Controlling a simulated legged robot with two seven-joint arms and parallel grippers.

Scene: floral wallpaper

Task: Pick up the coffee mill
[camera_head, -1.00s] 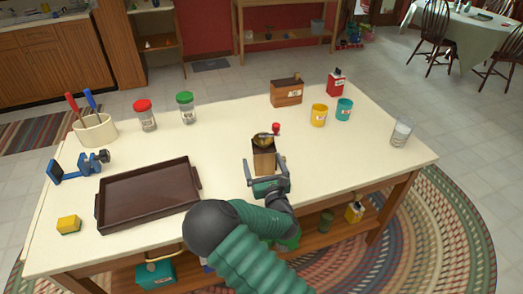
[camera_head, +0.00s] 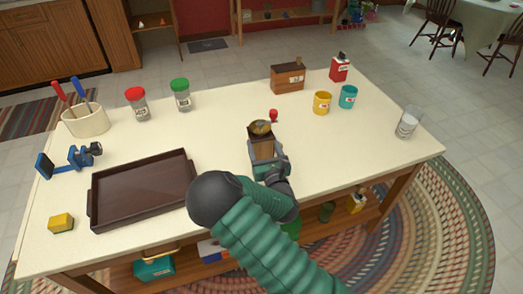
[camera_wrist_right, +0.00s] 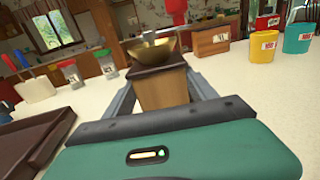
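The coffee mill (camera_head: 265,147) is a wooden box with a brass bowl on top and a crank with a red knob. It stands upright on the cream table top, right of the middle. My right gripper (camera_head: 268,155) is at its near side, with one finger to each side of the box. In the right wrist view the mill (camera_wrist_right: 162,88) stands between the two fingers (camera_wrist_right: 160,95), which look open; contact with its sides is not clear. The mill's lower near face is partly hidden by the gripper. My left gripper is not in view.
A dark brown tray (camera_head: 96,212) lies left of my right arm, with a yellow block (camera_head: 61,222) beside it. Jars with red (camera_head: 135,93) and green (camera_head: 180,84) lids, a wooden box (camera_head: 287,79), yellow (camera_head: 322,103) and teal (camera_head: 348,97) cups and a glass (camera_head: 408,122) stand farther back.

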